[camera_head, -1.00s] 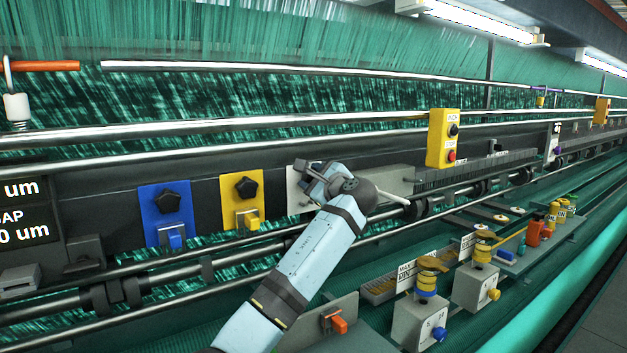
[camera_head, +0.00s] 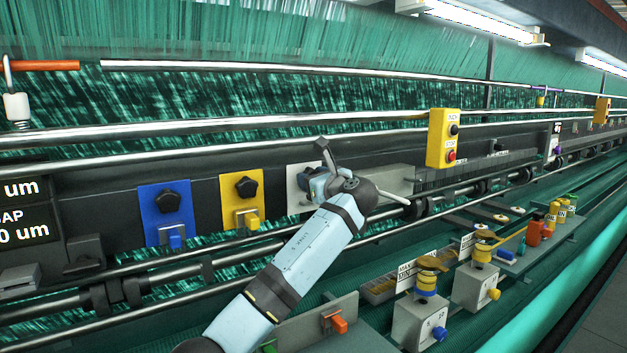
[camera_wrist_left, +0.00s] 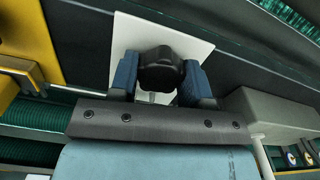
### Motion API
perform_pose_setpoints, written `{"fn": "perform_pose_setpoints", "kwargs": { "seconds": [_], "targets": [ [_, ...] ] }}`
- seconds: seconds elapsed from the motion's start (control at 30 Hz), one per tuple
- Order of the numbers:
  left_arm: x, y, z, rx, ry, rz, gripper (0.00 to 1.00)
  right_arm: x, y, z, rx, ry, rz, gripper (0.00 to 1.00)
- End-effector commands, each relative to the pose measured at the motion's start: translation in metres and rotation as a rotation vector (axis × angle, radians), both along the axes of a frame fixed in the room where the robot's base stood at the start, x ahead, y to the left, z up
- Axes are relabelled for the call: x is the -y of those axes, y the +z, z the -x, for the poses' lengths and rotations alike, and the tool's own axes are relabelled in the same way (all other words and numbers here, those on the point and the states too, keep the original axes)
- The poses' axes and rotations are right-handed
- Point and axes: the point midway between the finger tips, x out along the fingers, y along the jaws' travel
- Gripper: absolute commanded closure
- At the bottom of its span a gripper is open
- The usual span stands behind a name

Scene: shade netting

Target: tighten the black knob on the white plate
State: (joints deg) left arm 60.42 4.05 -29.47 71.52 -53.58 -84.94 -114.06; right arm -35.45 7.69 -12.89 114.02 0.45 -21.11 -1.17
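The white plate (camera_head: 294,190) is on the dark machine rail, right of the yellow plate, and my left gripper covers most of it in the head view. In the left wrist view the white plate (camera_wrist_left: 128,35) looks tilted, and the black knob (camera_wrist_left: 161,70) stands out from it. My left gripper (camera_head: 318,180) is at the plate. In the left wrist view its two blue fingers lie on either side of the knob, close against it, and look shut on it. The knob is hidden in the head view. My right gripper is not in view.
A blue plate (camera_head: 150,205) and a yellow plate (camera_head: 228,190) with black knobs are to the left. A yellow button box (camera_head: 438,150) and a grey block (camera_head: 395,180) are to the right. Polished bars run above and below, and yellow-topped grey blocks (camera_head: 412,322) stand lower right.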

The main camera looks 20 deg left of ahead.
Motion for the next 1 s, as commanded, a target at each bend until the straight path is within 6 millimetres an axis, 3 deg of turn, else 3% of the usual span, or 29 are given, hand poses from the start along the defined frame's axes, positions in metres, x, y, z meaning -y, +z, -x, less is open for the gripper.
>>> {"fn": "perform_pose_setpoints", "kwargs": {
  "seconds": [0.03, 0.1, 0.47, 1.0],
  "targets": [
    [0.001, -0.001, 0.000, -0.001, -0.001, 0.001, 0.47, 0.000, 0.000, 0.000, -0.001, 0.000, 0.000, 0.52],
    [0.001, -0.001, 0.000, 0.000, 0.000, 0.001, 0.31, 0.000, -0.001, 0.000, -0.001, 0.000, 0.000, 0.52],
    [0.002, 0.000, 0.001, 0.001, -0.001, 0.002, 0.30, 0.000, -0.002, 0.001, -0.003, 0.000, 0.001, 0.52],
    [0.024, -0.001, 0.019, 0.001, 0.000, 0.002, 0.30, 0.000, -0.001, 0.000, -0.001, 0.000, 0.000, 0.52]
  ]
}}
